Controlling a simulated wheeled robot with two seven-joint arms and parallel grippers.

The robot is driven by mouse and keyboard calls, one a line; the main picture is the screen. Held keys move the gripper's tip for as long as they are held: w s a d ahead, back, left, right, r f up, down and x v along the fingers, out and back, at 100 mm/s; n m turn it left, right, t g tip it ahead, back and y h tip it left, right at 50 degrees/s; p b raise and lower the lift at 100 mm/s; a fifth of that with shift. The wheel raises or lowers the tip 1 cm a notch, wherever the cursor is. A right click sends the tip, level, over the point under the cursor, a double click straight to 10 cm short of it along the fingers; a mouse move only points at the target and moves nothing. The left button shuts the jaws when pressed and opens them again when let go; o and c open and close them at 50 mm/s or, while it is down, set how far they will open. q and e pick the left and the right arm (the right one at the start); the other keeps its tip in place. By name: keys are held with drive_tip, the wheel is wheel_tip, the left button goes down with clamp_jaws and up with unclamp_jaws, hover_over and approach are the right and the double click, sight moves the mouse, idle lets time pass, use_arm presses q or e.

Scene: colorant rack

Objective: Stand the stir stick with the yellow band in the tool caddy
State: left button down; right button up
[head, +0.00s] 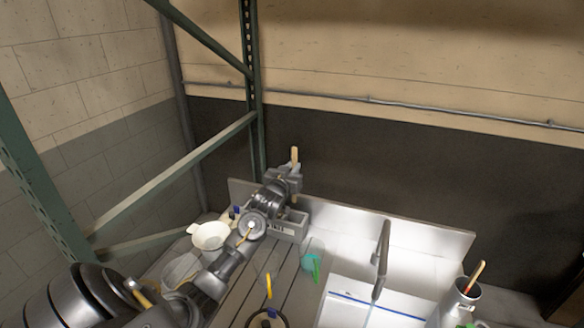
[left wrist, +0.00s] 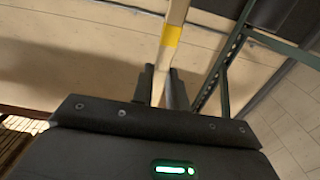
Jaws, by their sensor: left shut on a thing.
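The stir stick (left wrist: 176,12) is pale wood with a yellow band (left wrist: 171,36). In the left wrist view it runs between the two dark fingers of my left gripper (left wrist: 160,88), which is shut on it. In the head view the stick's pale top (head: 295,154) stands up nearly upright out of my left gripper (head: 289,172). A grey box with a label, which looks like the tool caddy (head: 288,228), sits below the gripper at the back of the counter, partly covered by my arm. My right gripper is out of view.
A white bowl (head: 208,237) stands left of my forearm. A teal cup (head: 312,262) with a green item is right of the caddy. Green rack posts rise at left.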

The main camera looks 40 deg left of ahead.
sight(294, 199)
use_arm(q)
drive_tip(key=shift+f+b, duration=4.75)
drive_tip(key=shift+f, duration=2.25)
drive_tip(key=c, duration=1.3)
unclamp_jaws()
